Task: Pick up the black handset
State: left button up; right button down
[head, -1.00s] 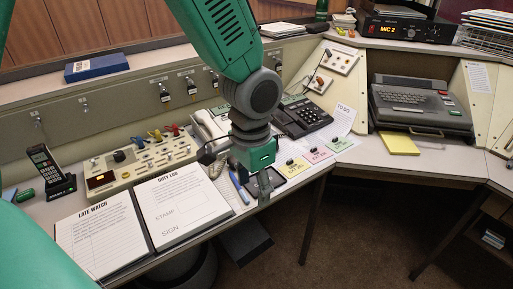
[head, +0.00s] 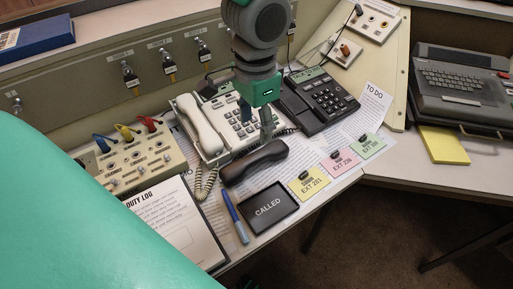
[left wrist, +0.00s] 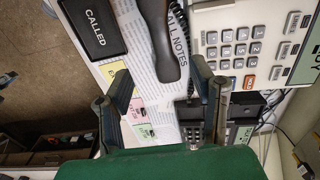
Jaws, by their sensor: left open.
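The black handset (head: 255,162) lies on printed sheets, in front of the white desk phone and off any cradle. My left gripper (head: 256,124) points down just behind the handset, over the right part of the white phone. Its jaws are open and empty. In the left wrist view, the handset (left wrist: 160,38) runs down from the top edge, and its lower end lies ahead of the gap between my spread fingers (left wrist: 160,74). I cannot tell the exact height of the fingers above it. My right gripper is not in view.
The white phone (head: 212,128) has its own pale handset (head: 200,124). A black phone (head: 316,102) stands to the right. A "CALLED" tray (head: 269,208), a blue pen (head: 235,217) and coloured cards (head: 311,184) lie near the front edge. My green arm covers the lower left.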

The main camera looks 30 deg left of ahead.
aim_at(255, 155)
pick_arm(q)
notch_tip(255, 155, down, 6)
jog(key=shift+w+r+b, duration=0.1)
jog(key=shift+r+b, duration=0.1)
jog(key=shift+b, duration=0.45)
jog(key=shift+a+f, duration=0.2)
jog(key=shift+f, duration=0.15)
jog(key=shift+a+f, duration=0.3)
jog(key=shift+f, duration=0.05)
jog(key=f+b, duration=0.1)
jog(key=f, duration=0.1)
jog(key=d+f+b, duration=0.1)
jog(key=f, duration=0.1)
jog(key=shift+f, duration=0.25)
jog(key=shift+d+f, duration=0.1)
jog(key=shift+f, duration=0.05)
jog(key=shift+a, duration=0.25)
grip_shut()
jog(key=shift+a, duration=0.1)
